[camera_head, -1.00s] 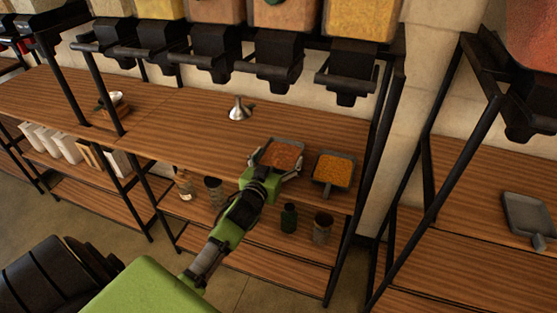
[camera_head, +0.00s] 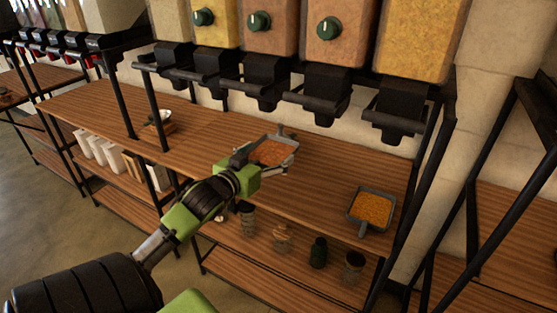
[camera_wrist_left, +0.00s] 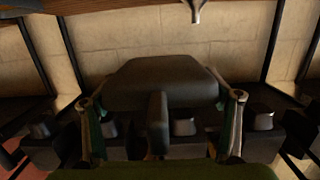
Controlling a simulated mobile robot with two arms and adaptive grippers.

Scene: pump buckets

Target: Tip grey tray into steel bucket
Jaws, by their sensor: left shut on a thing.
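My left gripper (camera_head: 270,163) is shut on a grey tray (camera_head: 292,148) holding reddish-orange grains, above the counter. The grains still lie in the tray. In the left wrist view, the dark tray (camera_wrist_left: 160,85) sits between the two fingers (camera_wrist_left: 162,122). Metal-looking containers stand on the shelf below: one at the right (camera_head: 353,266) and one nearer the gripper (camera_head: 247,219). I cannot tell which, if either, is the steel bucket. My right gripper is not in view.
A second grey tray (camera_head: 360,225) with yellow-orange grains sits at the counter's right. Dispensers (camera_head: 325,85) hang above the wooden counter (camera_head: 320,185). A dark green bottle (camera_head: 318,252) is on the lower shelf. The counter between the trays is clear.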

